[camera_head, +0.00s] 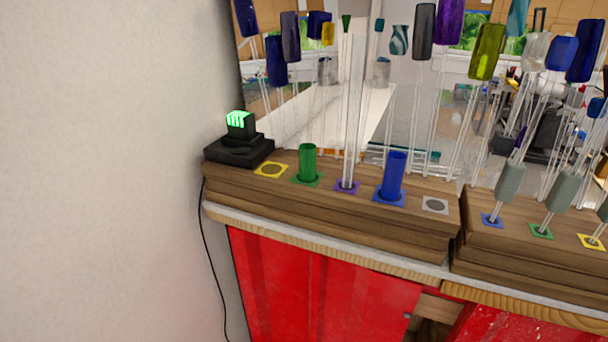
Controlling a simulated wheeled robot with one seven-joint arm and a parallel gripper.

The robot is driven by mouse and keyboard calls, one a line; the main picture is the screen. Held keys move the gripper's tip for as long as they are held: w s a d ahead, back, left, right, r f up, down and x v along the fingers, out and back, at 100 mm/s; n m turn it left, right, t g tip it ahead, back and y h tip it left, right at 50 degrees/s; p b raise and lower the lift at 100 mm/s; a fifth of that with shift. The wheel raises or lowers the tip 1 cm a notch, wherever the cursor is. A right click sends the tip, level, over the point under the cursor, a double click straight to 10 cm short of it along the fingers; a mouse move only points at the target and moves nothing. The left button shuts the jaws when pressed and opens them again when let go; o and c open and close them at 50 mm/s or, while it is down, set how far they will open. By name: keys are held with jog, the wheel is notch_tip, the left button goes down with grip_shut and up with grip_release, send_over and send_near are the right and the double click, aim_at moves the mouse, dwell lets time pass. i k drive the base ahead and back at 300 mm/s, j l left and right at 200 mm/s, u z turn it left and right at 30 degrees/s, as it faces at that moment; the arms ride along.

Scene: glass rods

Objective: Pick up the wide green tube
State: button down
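The wide green tube (308,163) is short and stands upright on a green square on the wooden block, left of the middle of the head view. A tall clear rod (352,110) stands on a purple square just right of it, apart from it. A wide blue tube (394,176), slightly tilted in the picture, stands on a blue square further right. My gripper is not in this view.
A black device (240,140) with a green light stands at the block's left end. The yellow (271,170) and grey (435,205) squares are bare. Several thin glass rods with coloured tops rise behind. A second wooden block (500,240) holds grey-topped rods. A white wall (100,170) fills the left.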

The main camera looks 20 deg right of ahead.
aim_at(307, 151)
jog(key=i+j+z, duration=0.1)
jog(key=z, duration=0.3)
jog(key=i+j+z, duration=0.1)
jog(key=j+z, duration=0.5)
jog(key=z, duration=0.2)
